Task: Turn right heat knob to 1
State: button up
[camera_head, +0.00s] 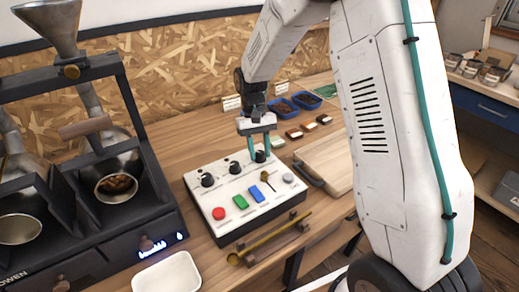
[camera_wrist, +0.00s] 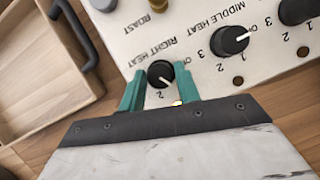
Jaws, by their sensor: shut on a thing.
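The right heat knob (camera_wrist: 160,73) is a round black dial on the white control panel (camera_head: 205,208), beside its printed "RIGHT HEAT" label. In the head view the knob (camera_head: 260,157) is the rightmost of the black dials. My gripper (camera_wrist: 160,92) has its teal fingers on either side of the knob and is shut on it. In the head view my gripper (camera_head: 259,150) reaches down onto the panel from above. A "2" shows below the knob in the wrist view. A light pointer mark shows on the knob, but its exact setting is hard to read.
The middle heat knob (camera_wrist: 229,40) sits close by. Red (camera_head: 219,213), green (camera_head: 240,202) and blue (camera_head: 256,194) controls line the panel's front. A wooden tray (camera_head: 326,160) stands to the right, the roaster (camera_head: 110,225) to the left, and a white dish (camera_head: 167,273) in front.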

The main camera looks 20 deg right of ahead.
jog(key=o, duration=1)
jog(key=shift+c, duration=0.2)
jog(key=v, duration=0.7)
jog(key=shift+r, duration=0.4)
jog(key=shift+w, duration=0.15)
